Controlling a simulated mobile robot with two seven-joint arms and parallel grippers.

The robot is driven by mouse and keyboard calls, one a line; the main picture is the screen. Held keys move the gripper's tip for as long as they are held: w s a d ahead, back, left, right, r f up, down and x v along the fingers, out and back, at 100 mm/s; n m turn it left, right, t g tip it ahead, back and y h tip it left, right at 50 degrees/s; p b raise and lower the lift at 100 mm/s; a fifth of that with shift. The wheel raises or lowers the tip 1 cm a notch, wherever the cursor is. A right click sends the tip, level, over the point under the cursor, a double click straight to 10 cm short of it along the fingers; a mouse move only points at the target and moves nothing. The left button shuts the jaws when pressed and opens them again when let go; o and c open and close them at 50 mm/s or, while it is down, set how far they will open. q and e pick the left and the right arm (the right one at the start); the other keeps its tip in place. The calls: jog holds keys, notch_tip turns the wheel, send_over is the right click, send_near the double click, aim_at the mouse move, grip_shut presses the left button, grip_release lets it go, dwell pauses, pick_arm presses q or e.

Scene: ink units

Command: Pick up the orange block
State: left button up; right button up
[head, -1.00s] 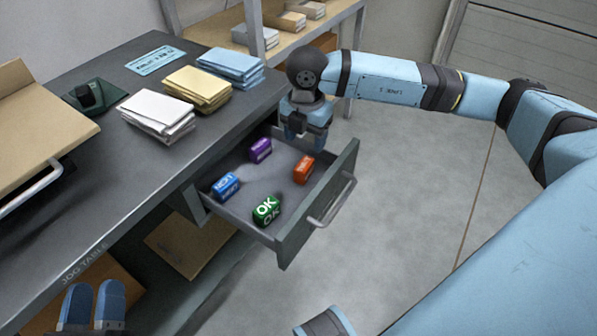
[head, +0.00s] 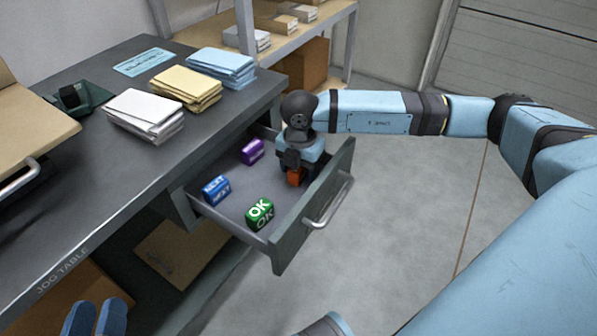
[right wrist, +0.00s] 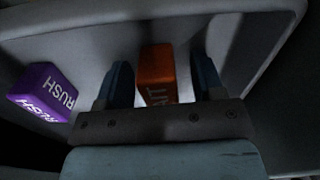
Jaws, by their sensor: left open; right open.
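The orange block (head: 295,176) lies in the open drawer (head: 238,218), near the drawer's front panel, partly hidden by my right gripper (head: 296,172). In the right wrist view the orange block (right wrist: 157,73) stands between the two fingers of the open right gripper (right wrist: 160,85), with a visible gap on each side. My left gripper (head: 96,318) shows at the bottom left edge, open and empty, cut off by the frame.
A purple block (head: 251,151), a blue block (head: 216,190) and a green block (head: 259,213) share the drawer. The drawer's front panel with its handle (head: 328,205) rises close to the right gripper. Paper stacks (head: 186,88) lie on the table.

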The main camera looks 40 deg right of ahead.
jog(key=c, duration=1)
